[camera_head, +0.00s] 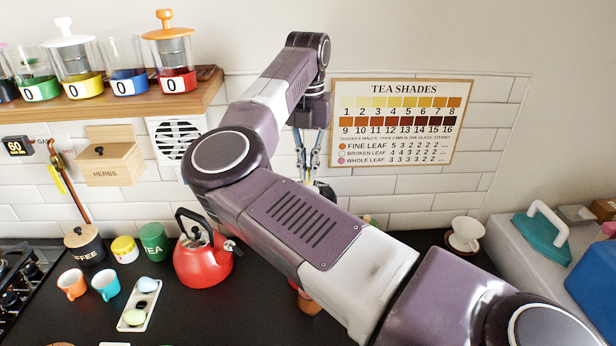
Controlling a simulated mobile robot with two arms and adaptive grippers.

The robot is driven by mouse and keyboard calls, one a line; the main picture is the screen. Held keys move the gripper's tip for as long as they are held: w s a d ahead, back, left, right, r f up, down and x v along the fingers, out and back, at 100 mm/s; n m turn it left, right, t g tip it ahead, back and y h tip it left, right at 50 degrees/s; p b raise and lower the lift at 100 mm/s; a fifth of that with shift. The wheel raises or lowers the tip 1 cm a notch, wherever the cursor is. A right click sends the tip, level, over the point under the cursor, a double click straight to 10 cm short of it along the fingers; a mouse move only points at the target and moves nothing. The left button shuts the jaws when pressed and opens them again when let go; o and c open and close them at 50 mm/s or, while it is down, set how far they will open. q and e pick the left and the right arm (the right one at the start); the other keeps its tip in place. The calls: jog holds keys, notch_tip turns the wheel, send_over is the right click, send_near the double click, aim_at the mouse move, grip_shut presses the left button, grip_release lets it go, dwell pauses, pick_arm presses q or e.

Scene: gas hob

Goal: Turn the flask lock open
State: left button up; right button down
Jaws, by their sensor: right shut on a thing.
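My right gripper (308,172) points down in front of the tiled wall, at the middle of the view. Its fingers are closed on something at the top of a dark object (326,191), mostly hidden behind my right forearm. This may be the flask with its lock, but the lock and its position cannot be made out. My left gripper is not in view.
A red kettle (203,262) stands on the black worktop left of my arm. A white dripper (465,235) and a blue box (592,278) are at right.

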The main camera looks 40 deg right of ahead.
aim_at(308, 169)
jog(key=n+b, duration=0.3)
jog(key=n, duration=0.2)
jog(key=shift+n+b, duration=0.3)
jog(key=n+b, duration=0.2)
jog(key=n, duration=0.1)
jog(key=shift+n, duration=0.4)
jog(key=shift+r+n+b, duration=0.1)
jog(key=shift+n+b, duration=0.2)
jog(key=shift+n, duration=0.5)
jog(key=c, duration=2.1)
grip_release()
notch_tip(308, 169, up, 12)
